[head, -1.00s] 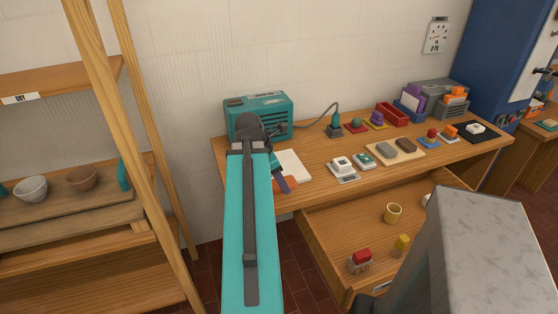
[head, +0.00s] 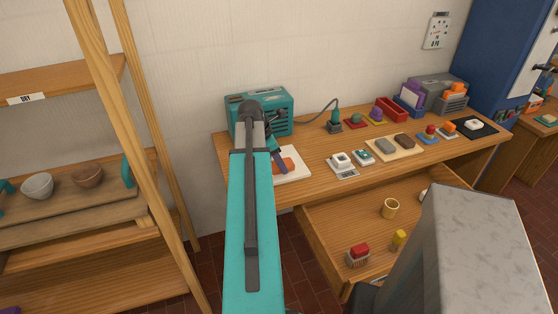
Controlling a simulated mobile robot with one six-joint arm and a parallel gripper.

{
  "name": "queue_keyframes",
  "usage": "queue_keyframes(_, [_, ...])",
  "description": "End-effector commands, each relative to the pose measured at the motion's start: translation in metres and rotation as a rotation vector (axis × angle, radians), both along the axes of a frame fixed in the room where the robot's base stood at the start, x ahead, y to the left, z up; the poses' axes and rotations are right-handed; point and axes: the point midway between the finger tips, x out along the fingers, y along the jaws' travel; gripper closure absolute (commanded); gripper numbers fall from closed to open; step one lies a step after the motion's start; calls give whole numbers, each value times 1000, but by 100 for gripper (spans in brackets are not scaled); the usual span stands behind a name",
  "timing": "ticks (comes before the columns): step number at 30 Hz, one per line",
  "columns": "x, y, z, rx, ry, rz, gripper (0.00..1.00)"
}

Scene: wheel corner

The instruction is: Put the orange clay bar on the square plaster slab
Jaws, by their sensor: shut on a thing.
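The orange clay bar (head: 291,162) shows at the left end of the wooden bench, over the white square plaster slab (head: 301,174). My gripper (head: 283,166) is shut on the bar, and my teal and dark arm hides part of both. The slab lies flat on the bench and its right and front parts show. I cannot tell whether the bar touches the slab or is just above it.
A teal radio-like box (head: 272,107) stands just behind the slab. A white-topped scale (head: 343,165) and a board with two lumps (head: 394,148) stand to the right.

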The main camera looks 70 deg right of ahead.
Motion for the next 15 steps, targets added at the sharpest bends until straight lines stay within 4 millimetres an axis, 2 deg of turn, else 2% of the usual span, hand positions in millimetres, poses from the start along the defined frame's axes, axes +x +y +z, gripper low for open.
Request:
queue_keyframes(1, [3, -8, 1, 0, 0, 0, 83])
queue_keyframes(9, [13, -35, -2, 1, 1, -2, 83])
queue_keyframes(15, [18, -45, -4, 0, 0, -2, 83])
